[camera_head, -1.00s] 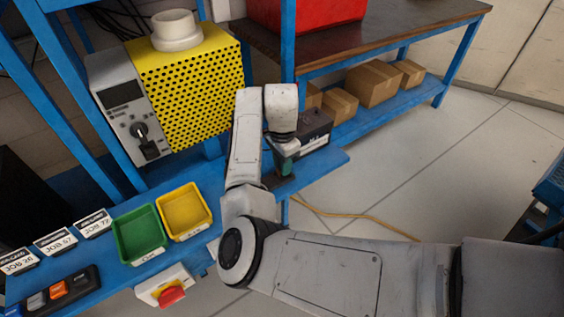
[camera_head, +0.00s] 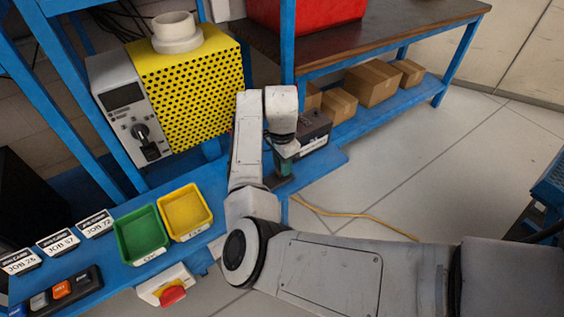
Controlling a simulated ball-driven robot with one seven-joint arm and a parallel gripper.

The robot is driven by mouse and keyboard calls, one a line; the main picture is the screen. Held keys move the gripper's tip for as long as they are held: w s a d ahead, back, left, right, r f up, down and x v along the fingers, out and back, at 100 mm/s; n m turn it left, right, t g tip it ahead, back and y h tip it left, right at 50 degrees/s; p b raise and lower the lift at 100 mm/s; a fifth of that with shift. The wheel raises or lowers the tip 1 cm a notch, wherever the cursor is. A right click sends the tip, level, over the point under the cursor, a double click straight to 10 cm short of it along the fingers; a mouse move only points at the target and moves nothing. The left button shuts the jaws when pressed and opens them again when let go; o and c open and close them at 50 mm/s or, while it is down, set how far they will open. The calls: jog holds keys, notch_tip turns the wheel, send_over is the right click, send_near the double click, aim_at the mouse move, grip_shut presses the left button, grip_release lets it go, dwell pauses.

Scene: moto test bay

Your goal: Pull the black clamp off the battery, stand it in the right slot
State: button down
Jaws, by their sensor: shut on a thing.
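The battery (camera_head: 317,131) is a dark box with a pale label on the blue shelf, just right of my wrist. My gripper (camera_head: 284,166) points down beside the battery's left front, with a dark green part showing at its end. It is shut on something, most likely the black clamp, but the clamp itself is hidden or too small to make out. The slots cannot be made out either; a dark flat piece (camera_head: 276,182) lies on the shelf just below the gripper.
A yellow perforated machine (camera_head: 190,95) stands left of my arm. A green bin (camera_head: 140,234) and a yellow bin (camera_head: 186,211) sit on the blue shelf, with a red button (camera_head: 172,294) in front. Cardboard boxes (camera_head: 375,83) stand behind. A blue post (camera_head: 288,45) rises behind my wrist.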

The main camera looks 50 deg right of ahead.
jog(key=shift+f+b, duration=0.55)
jog(key=shift+f, duration=0.4)
dwell(0.9)
jog(key=c, duration=0.8)
grip_release()
notch_tip(320, 180, up, 11)
jog(key=shift+f, duration=0.1)
